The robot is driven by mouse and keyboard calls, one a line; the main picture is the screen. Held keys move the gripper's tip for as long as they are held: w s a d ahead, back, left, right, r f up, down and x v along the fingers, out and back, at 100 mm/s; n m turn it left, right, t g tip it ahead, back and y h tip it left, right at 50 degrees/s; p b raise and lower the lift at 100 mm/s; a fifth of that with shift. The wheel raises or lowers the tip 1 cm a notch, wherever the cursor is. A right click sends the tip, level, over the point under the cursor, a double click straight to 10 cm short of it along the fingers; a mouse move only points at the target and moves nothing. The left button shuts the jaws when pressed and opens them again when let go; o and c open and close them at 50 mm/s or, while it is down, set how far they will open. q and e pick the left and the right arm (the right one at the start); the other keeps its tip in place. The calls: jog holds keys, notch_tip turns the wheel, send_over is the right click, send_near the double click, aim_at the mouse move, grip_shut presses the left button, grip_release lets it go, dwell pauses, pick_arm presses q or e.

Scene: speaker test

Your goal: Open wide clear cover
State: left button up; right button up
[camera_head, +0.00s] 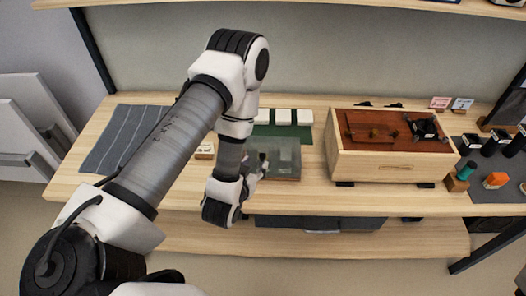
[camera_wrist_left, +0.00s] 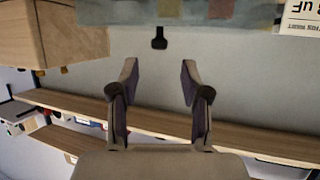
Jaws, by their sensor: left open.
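A wide clear cover (camera_head: 285,158) lies at the front middle of the wooden table, left of a wooden box. In the left wrist view the clear cover (camera_wrist_left: 115,12) spans the top, with muted coloured patches showing through it. A small black tab (camera_wrist_left: 159,41) sticks out from its edge. My left gripper (camera_head: 258,170) is at the left front of the cover in the head view, partly hidden by its own wrist. In the wrist view my left gripper (camera_wrist_left: 159,70) is open and empty, its fingers either side of the tab's line, with the tab beyond the fingertips. My right gripper is not in view.
The wooden box (camera_head: 385,160) with a reddish-brown top stands close on the right. Several white blocks (camera_head: 283,116) stand behind the cover on a green mat (camera_head: 297,133). A grey striped cloth (camera_head: 122,138) lies at left. A lower shelf (camera_head: 350,242) runs below the table's front edge.

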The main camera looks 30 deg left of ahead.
aim_at(261, 156)
pick_arm(q)
jog(key=p+x, duration=0.2)
jog(key=x, duration=0.5)
jog(key=shift+w+f, duration=0.15)
jog(key=shift+w, duration=0.05)
grip_shut()
